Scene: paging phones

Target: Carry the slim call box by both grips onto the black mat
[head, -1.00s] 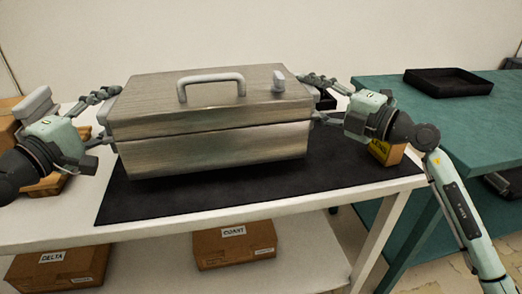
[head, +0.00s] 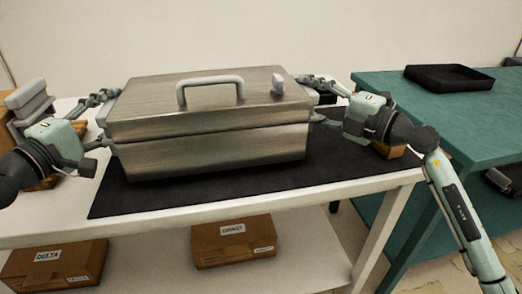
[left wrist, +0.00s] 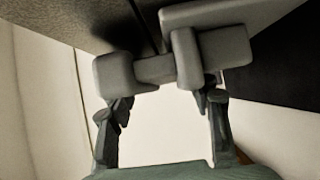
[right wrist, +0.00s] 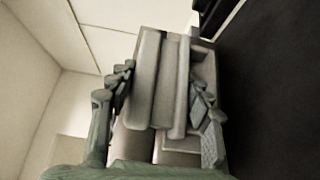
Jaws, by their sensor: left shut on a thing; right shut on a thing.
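The slim call box (head: 215,158) is a wide brushed-metal case with a lidded top, a grey handle (head: 210,79) and a small grey knob. It is level above the black mat (head: 345,165) in the head view. I cannot tell whether its underside touches the mat. My left gripper (head: 110,118) is shut on the grip at the left end; the grey grip (left wrist: 155,69) shows between its fingers in the left wrist view. My right gripper (head: 310,100) is shut on the right-end grip (right wrist: 160,80). The box hides the back of the mat.
The mat lies on a white table (head: 180,231). Cardboard boxes (head: 233,243) stand on its lower shelf. Brown and grey items (head: 28,100) are at the table's left end. A green table (head: 455,125) with a black tray (head: 449,78) stands at the right.

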